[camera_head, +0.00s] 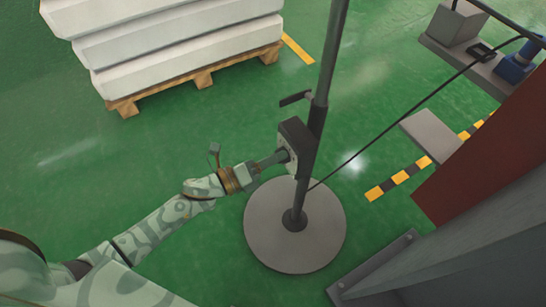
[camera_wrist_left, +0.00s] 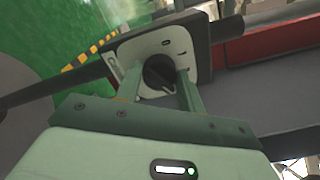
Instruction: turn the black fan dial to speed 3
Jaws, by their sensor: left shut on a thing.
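The black fan dial (camera_wrist_left: 159,73) sits on a pale panel (camera_wrist_left: 133,52) on the fan's dark control box (camera_head: 296,132). The box is fixed to the fan's upright pole (camera_head: 325,70), above a round grey base (camera_head: 270,236). My left gripper (camera_head: 284,157) reaches the front of the box from the left. In the left wrist view its two fingers (camera_wrist_left: 160,82) stand on either side of the dial and are shut on it. My right gripper is in neither view.
White mattresses (camera_head: 175,45) are stacked on a wooden pallet (camera_head: 205,78) at the back left. A dark cable (camera_head: 400,118) runs from the pole to the upper right. A red and grey structure (camera_head: 480,160) stands at the right. Green floor is clear at the left.

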